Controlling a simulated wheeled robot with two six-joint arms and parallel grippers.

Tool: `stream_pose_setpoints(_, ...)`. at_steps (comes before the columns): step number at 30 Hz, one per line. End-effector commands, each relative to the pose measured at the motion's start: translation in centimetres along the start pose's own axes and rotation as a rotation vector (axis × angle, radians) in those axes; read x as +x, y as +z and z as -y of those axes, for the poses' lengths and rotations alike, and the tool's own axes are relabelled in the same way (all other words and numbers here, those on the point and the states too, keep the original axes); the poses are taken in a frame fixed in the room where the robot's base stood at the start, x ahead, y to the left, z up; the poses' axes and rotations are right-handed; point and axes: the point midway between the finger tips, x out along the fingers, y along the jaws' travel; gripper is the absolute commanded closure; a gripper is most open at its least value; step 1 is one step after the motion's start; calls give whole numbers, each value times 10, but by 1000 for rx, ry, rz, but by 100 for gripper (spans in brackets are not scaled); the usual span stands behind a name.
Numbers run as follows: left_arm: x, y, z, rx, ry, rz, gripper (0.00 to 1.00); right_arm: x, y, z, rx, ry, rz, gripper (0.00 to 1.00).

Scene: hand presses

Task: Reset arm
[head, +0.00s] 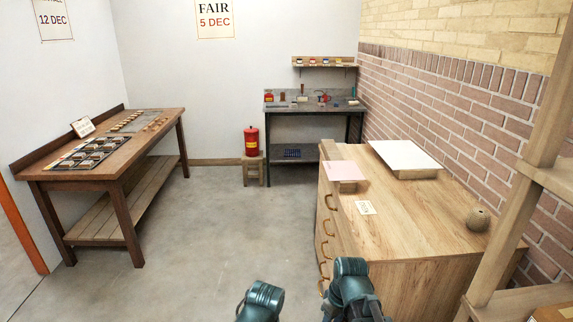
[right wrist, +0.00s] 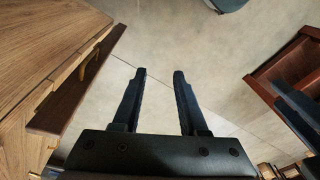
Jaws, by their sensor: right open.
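My right gripper (right wrist: 160,73) is in the right wrist view, with its two dark fingers apart and nothing between them. It points over bare floor, beside a wooden drawer front (right wrist: 85,75) on the left of that view. In the head view only teal arm links of mine show at the bottom edge, near the wooden drawer cabinet (head: 420,240); no fingers show there.
A wooden workbench (head: 115,200) with small blocks stands at the left. A grey bench (head: 330,107) and a red can (head: 251,140) on a stool are at the back. A wooden rack (head: 535,160) stands at right. The middle floor (head: 220,225) is clear.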

Motion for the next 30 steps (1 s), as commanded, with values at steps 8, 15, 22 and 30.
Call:
stream_pose_setpoints(8, -48, 3, 5, 0, 0, 0, 50, -44, 26, 91, 177, 128, 136, 58)
stream_pose_setpoints(15, -54, 3, 5, 0, 0, 0, 50, -50, 34, 107, 237, 177, 155, 58)
stream_pose_setpoints(22, -53, 3, 5, 0, 0, 0, 50, -49, 33, 106, 240, 177, 155, 58)
stream_pose_setpoints(30, -53, 3, 5, 0, 0, 0, 50, -49, 33, 106, 239, 176, 154, 58)
